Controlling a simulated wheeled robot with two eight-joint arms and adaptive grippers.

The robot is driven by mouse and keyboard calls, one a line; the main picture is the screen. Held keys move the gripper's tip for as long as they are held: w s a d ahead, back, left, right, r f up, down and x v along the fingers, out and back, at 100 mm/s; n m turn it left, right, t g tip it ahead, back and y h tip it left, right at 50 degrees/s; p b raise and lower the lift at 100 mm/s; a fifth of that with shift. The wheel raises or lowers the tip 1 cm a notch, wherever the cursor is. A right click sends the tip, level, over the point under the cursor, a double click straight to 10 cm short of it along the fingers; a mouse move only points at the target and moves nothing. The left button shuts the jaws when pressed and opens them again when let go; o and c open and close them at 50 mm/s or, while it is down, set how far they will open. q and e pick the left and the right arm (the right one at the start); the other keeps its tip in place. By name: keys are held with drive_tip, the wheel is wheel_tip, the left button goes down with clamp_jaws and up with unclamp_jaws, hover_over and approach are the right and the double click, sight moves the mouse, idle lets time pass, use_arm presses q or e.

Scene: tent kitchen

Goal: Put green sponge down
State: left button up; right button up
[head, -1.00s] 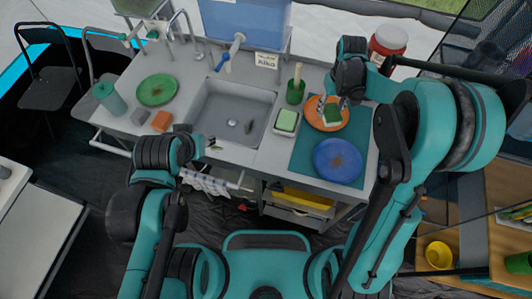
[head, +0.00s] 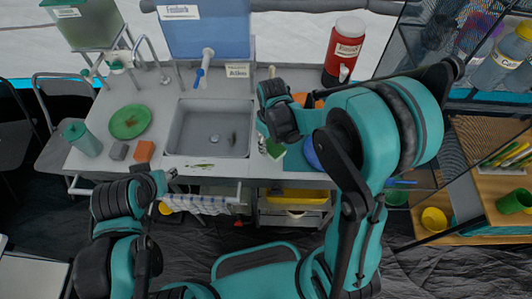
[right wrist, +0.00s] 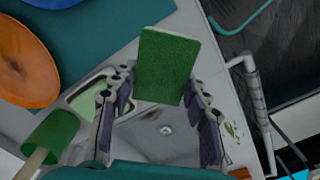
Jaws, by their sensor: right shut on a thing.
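The green sponge (right wrist: 165,68) is held between the fingers of my right gripper (right wrist: 160,104) in the right wrist view, above the counter. In the head view the right gripper (head: 264,136) is near the right edge of the sink, and my own wrist and arm hide most of it. A white dish with a green top (head: 273,149) lies close below it; it is partly hidden behind a finger in the right wrist view (right wrist: 88,97). My left gripper (head: 170,173) is at the counter's front edge, left of the sink; its finger state is unclear.
The sink (head: 208,129) holds dark bits. An orange plate (right wrist: 25,65) and a blue plate (right wrist: 72,8) lie on a teal mat (right wrist: 115,40). A green plate (head: 130,121) and an orange sponge (head: 144,150) lie left of the sink.

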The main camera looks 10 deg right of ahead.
drive_tip(key=shift+w+a+f, duration=0.3)
drive_tip(key=shift+a+f, duration=0.2)
drive_tip(key=shift+a, duration=0.15)
drive_tip(key=shift+f+b, duration=0.9)
drive_tip(key=shift+f, duration=1.1)
drive_tip(key=shift+f, duration=0.1)
drive_tip(key=o, duration=1.2)
